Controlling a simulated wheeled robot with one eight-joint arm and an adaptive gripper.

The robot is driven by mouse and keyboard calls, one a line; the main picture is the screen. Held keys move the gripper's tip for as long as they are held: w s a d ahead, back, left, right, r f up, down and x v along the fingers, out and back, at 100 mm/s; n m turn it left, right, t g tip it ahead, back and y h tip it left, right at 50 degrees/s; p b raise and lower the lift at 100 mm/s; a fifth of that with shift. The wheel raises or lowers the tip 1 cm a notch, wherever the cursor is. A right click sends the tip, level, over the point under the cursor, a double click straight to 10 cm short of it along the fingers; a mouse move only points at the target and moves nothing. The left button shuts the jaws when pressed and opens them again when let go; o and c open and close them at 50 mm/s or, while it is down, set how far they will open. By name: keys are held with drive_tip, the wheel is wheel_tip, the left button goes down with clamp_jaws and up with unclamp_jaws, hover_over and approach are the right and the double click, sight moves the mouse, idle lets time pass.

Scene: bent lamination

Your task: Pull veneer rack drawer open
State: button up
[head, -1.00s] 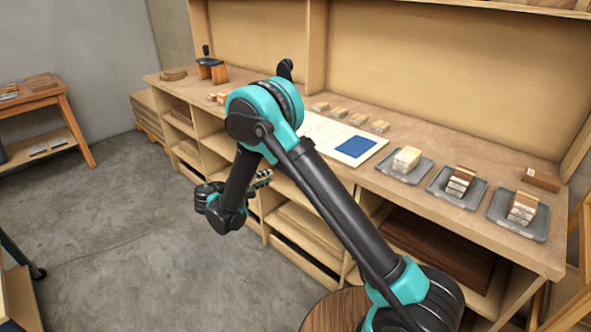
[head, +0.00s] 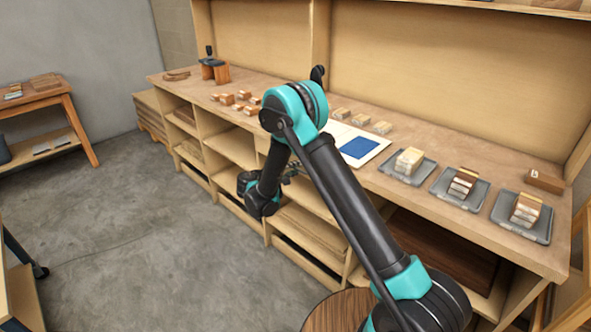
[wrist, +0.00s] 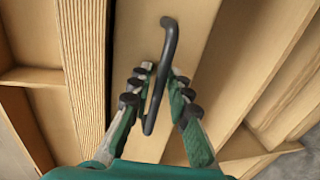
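The veneer rack drawer front (wrist: 140,35) is a plain light wood panel in the wrist view. A black bar handle (wrist: 169,38) is fixed to it and runs nearly lengthwise through the picture, slightly tilted. My gripper (wrist: 161,72) is open, with one finger on each side of the handle's lower part. Gaps show between the fingers and the bar; whether either finger touches it I cannot tell. In the head view my gripper (head: 288,172) is at the front of the shelving below the bench top, mostly hidden by my arm. The handle is hidden there.
The bench top (head: 452,222) holds grey trays with wood blocks (head: 409,162), a blue sheet (head: 360,147) and small blocks. Open shelves (head: 232,148) lie below it. The concrete floor (head: 130,240) in front is clear. A side table (head: 62,100) stands far left.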

drive_tip(key=shift+c, duration=0.6)
clamp_jaws()
